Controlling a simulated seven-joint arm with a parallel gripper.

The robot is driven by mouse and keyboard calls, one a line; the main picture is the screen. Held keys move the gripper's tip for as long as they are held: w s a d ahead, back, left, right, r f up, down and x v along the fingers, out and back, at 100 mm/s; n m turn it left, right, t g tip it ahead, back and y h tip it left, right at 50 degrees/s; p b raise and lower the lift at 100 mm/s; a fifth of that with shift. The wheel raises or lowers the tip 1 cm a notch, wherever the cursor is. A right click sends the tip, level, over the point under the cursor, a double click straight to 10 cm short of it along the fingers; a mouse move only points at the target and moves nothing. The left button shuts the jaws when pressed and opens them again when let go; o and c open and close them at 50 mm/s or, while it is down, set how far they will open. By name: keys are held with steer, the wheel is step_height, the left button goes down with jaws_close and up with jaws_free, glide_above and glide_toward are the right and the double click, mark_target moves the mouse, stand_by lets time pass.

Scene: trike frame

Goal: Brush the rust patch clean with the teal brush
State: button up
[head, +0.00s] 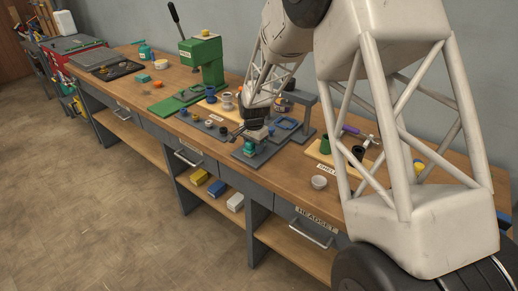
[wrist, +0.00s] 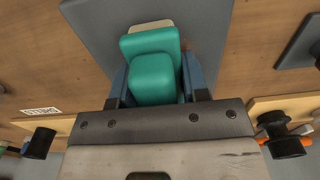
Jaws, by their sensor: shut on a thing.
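The teal brush (wrist: 152,68) is between the fingers of my gripper (wrist: 158,88) in the wrist view, and the gripper is shut on it. A pale strip, perhaps its bristles, shows at its far end. A grey plate (wrist: 98,30) lies beneath the brush. A faint brownish trace, perhaps the rust patch (wrist: 190,45), shows beside the brush on the plate; the rest of it seems hidden. In the head view, my gripper (head: 253,135) is low over the grey plate on the bench. I cannot tell whether the brush touches the plate.
A green press (head: 212,62) stands to the left on the wooden bench. A grey rack with small parts (head: 203,122) is left of my gripper. A white bowl (head: 319,182) and a green cup (head: 325,146) are to the right. A grey post stands close behind.

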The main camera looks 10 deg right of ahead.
mark_target(263, 156)
steer(key=shift+w+a, duration=1.4)
steer(key=shift+s+d, duration=2.85)
step_height(263, 156, up, 9)
steer(key=shift+f, duration=0.2)
steer(key=shift+s+d, duration=0.1)
steer(key=shift+s, duration=0.05)
